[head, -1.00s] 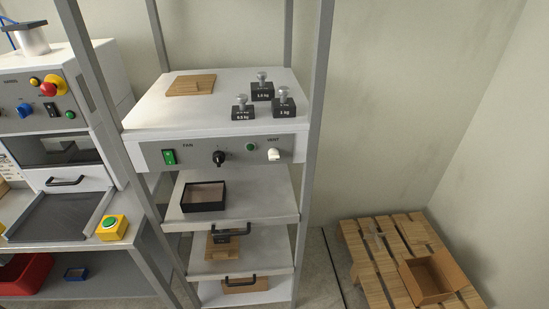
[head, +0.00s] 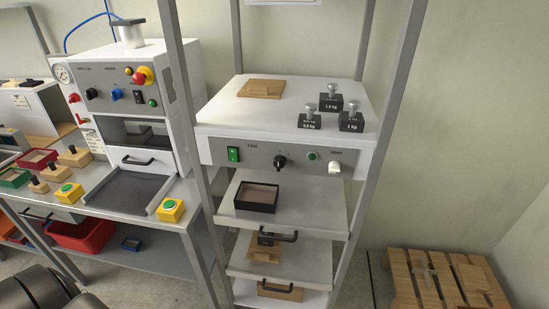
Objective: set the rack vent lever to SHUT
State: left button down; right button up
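The rack vent lever (head: 335,168) is a small white lever at the right end of the grey control panel (head: 260,158) on the rack, under the label VENT. Its handle appears to hang downward; the position markings are too small to read. Neither gripper's fingers show in the head view. A dark rounded part of my own body (head: 40,290) shows at the bottom left corner.
The panel also has a green switch (head: 234,154), a black knob (head: 280,162) and a green button (head: 312,156). Several black weights and a wooden plate (head: 261,89) lie on top. Grey posts frame the rack. A pallet (head: 435,280) stands at right.

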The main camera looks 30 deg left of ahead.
aim_at(334, 166)
jog(key=u, duration=1.2)
jog(key=k, duration=0.8)
jog(key=z, duration=1.85)
